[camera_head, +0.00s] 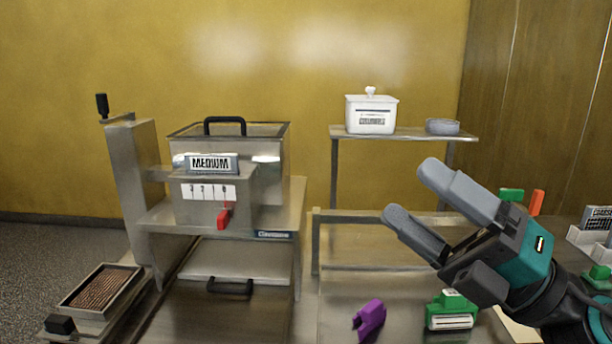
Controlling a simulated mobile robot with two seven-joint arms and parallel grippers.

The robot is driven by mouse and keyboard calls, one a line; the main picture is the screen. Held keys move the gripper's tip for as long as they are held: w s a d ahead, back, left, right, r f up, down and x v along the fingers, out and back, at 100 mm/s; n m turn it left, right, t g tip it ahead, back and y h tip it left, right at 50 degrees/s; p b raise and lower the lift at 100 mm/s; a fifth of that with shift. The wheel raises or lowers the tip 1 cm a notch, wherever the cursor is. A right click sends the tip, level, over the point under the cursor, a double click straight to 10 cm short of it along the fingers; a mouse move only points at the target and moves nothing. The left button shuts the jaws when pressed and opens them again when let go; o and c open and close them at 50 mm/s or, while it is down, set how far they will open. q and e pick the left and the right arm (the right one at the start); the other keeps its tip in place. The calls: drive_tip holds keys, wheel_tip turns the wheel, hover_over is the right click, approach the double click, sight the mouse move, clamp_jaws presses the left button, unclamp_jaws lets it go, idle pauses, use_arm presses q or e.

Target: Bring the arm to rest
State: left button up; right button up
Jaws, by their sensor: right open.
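My right gripper (408,192) comes in from the lower right in the head view. Its two grey fingers point up and to the left and stand well apart, with nothing between them. It is raised in front of the right-hand bench and hides part of it. My left gripper does not show. The steel enrober machine (255,210) stands left of centre, with a plate reading MEDIUM (211,163) on its front and a red lever (224,216) below a numbered strip.
A purple piece (370,318) and a green block with a white label (451,310) lie on the bench below my gripper. A white lidded box (371,115) and a grey bowl (442,127) stand on the shelf (410,133). A tray (100,290) sits at the lower left.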

drive_tip(key=w+d+f+m+t+h, duration=0.2)
drive_tip(key=d+f+m+t+h, duration=0.35)
drive_tip(key=m+h, duration=0.6)
drive_tip(key=w+d+f+m+t+h, duration=0.25)
drive_tip(key=d+f+m+h, duration=0.5)
drive_tip(key=m, duration=0.75)
drive_tip(key=s+f+m+g+h, duration=0.2)
drive_tip(key=s+f+g, duration=0.15)
drive_tip(key=f, duration=0.45)
drive_tip(key=s+f+m+g+h, duration=0.1)
drive_tip(key=s+f+m+g, duration=0.15)
drive_tip(key=f+g, duration=0.4)
drive_tip(key=s+a+f+m+g+y, duration=0.1)
drive_tip(key=s+a+f+g, duration=0.15)
drive_tip(key=s+f, duration=0.4)
drive_tip(key=s+a+f+g+y, duration=0.1)
drive_tip(key=s+a+f+g, duration=0.1)
drive_tip(key=s+f+g, duration=0.45)
drive_tip(key=w+a+f+t+y+b, duration=0.1)
drive_tip(key=w+a+f+t+b, duration=0.1)
drive_tip(key=w+f+t, duration=0.4)
drive_tip(key=shift+a+f+t+y, duration=0.3)
drive_tip(key=shift+f+t, duration=1.2)
drive_tip(key=shift+t, duration=0.5)
drive_tip(key=shift+w, duration=0.1)
